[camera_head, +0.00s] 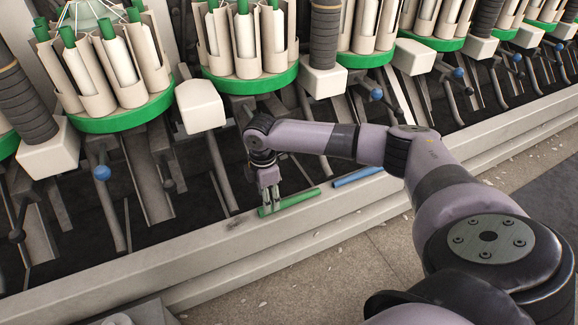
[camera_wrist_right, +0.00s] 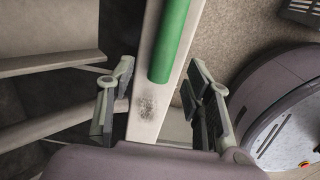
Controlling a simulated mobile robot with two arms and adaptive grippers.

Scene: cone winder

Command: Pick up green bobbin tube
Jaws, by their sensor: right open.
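The green bobbin tube (camera_head: 290,202) lies on the pale ledge along the front of the machine. My right gripper (camera_head: 269,208) is open over the left end of the tube. In the right wrist view the green tube (camera_wrist_right: 172,40) runs up from between the two open fingers (camera_wrist_right: 162,105), and its near end shows just ahead of the jaws. I cannot tell whether a finger touches it. My left gripper is not in view.
A blue tube (camera_head: 357,177) lies on the same ledge (camera_head: 230,240) to the right. Green round magazines (camera_head: 120,117) with pale tubes stand behind, with beige boxes (camera_head: 200,106) between them. Levers and bars fill the dark space below. The floor in front (camera_head: 330,270) is open, with scattered scraps.

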